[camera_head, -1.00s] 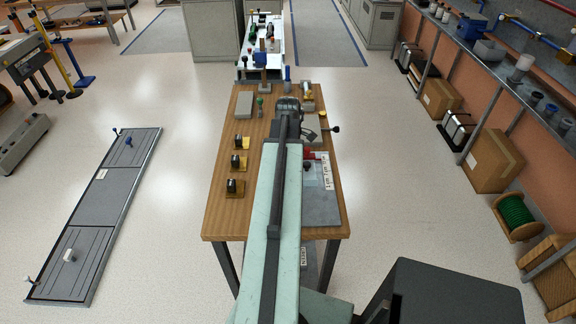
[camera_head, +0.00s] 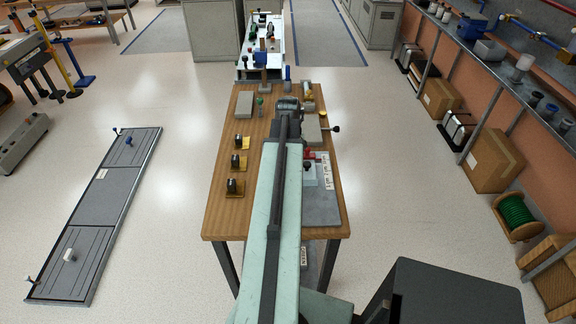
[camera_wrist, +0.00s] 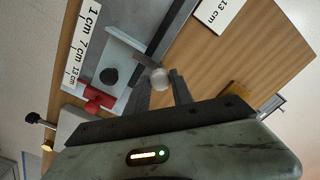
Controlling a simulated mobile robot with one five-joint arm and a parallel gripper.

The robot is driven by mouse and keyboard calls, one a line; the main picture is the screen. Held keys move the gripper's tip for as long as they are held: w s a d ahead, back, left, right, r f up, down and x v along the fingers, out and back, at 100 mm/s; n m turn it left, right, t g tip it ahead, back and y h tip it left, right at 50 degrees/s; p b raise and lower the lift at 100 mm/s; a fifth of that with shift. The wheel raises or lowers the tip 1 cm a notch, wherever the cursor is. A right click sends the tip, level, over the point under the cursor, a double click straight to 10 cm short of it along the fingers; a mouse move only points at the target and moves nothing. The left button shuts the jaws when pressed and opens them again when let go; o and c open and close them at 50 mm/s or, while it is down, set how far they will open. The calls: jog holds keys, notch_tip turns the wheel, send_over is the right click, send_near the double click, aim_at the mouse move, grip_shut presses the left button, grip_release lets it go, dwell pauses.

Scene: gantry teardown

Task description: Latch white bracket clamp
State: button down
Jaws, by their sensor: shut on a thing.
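My gripper (camera_wrist: 160,82) shows in the wrist view with a round pale knob (camera_wrist: 160,77) between its fingertips; it is shut on this knob. The knob sits at the end of a grey bar (camera_wrist: 128,47) that runs up and left over a grey plate. A white piece with a black knob (camera_wrist: 108,76) and a red part (camera_wrist: 97,98) lie left of the fingers. In the head view, the white piece (camera_head: 309,180) and the red part (camera_head: 309,154) are right of my arm. My fingertips are hidden there. I cannot tell whether the clamp is latched.
The wooden table (camera_head: 222,205) carries several yellow-based black pieces (camera_head: 235,186) at left and a grey block (camera_head: 244,104). A black-knobbed handle (camera_head: 335,129) sticks out at the right edge. A label strip (camera_head: 325,170) lies on the grey plate (camera_head: 322,208).

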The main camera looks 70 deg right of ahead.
dwell(0.4)
jog(key=c, duration=1.1)
grip_release()
jog(key=shift+r, duration=0.1)
notch_tip(320, 180, up, 8)
jog(key=p, duration=0.8)
jog(key=shift+f, duration=0.2)
jog(key=shift+w, duration=0.1)
